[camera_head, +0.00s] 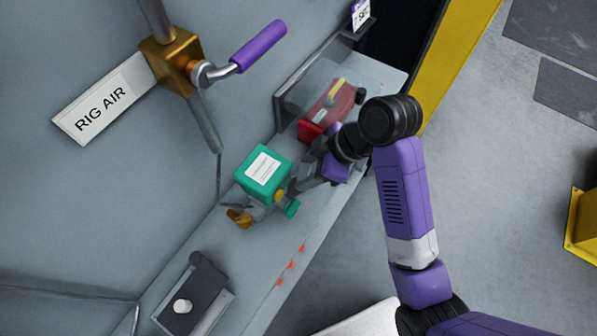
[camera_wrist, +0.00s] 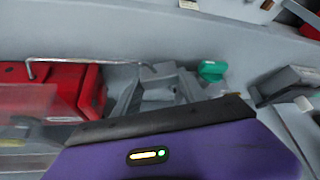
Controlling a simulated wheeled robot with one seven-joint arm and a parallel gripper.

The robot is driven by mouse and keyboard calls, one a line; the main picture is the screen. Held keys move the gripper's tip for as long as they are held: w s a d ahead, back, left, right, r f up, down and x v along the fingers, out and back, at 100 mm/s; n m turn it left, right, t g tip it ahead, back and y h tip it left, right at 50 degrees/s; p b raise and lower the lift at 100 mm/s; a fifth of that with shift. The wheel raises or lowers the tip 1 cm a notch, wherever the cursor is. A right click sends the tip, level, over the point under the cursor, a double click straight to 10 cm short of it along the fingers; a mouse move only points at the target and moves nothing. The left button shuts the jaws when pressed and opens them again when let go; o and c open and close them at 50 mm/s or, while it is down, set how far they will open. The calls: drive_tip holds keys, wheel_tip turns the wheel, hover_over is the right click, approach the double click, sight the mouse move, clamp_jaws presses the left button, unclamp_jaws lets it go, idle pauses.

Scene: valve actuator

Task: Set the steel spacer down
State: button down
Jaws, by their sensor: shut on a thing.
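My gripper (camera_head: 308,178) is over the ledge, just right of the green box (camera_head: 263,171) in the head view. In the wrist view my gripper (camera_wrist: 158,88) shows its grey fingers beyond the purple and black housing. It is shut on a small grey piece (camera_wrist: 160,75) that appears to be the steel spacer. The spacer is mostly hidden by the fingers and cannot be made out in the head view. Whether it touches the ledge I cannot tell. A dark holder (camera_head: 190,298) with a white peg (camera_head: 182,306) is at the ledge's lower left.
A red unit (camera_head: 327,108) stands behind a clear guard at the ledge's upper end. A green knob (camera_head: 292,209) and a brass fitting (camera_head: 240,217) are below the green box. Orange marks (camera_head: 291,264) line the ledge's outer edge. The ledge (camera_head: 255,250) is bare before the holder.

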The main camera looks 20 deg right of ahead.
drive_tip(key=shift+f, duration=0.55)
drive_tip(key=shift+f, duration=0.15)
drive_tip(key=c, duration=0.6)
unclamp_jaws()
drive_tip(key=shift+c, duration=0.2)
